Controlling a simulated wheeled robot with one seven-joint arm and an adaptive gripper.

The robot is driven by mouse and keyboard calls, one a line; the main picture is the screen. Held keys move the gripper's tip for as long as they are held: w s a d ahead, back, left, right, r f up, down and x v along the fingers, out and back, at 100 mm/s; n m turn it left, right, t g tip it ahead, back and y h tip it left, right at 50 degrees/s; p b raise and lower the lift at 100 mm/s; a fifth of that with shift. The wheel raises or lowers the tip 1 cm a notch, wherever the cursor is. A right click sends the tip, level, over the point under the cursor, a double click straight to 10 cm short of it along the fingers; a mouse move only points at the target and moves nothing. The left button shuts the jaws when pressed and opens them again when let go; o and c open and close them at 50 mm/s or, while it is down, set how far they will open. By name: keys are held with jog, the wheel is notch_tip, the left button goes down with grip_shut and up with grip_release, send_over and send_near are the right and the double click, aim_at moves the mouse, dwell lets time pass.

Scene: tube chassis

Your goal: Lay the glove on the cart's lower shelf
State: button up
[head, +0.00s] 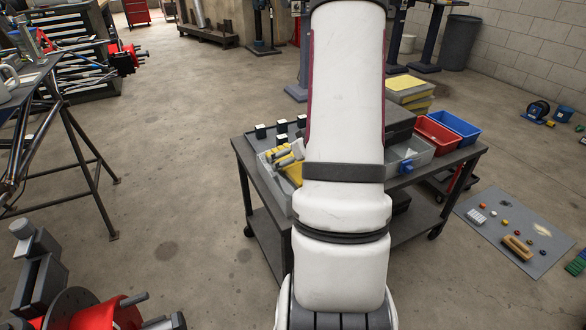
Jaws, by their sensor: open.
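The dark cart (458,159) stands in front of me, its middle covered by my own white arm. Its lower shelf (413,222) shows in part on both sides of the arm, with a dark object (400,202) on it at the right. On the cart top at the left, a yellow and grey item (290,164) lies in a pale bin (271,180). It may be the glove, but I cannot tell for sure. My gripper is not in view; the arm hides what lies behind it.
Red (437,134) and blue (456,124) bins and a clear bin (418,158) sit on the cart's right side. A grey mat (487,222) with small items lies on the floor at the right. A tube frame stand (88,160) is at the left. Floor between is clear.

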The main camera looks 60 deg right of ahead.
jog(key=shift+c, duration=0.6)
jog(key=c, duration=1)
jog(key=shift+c, duration=0.2)
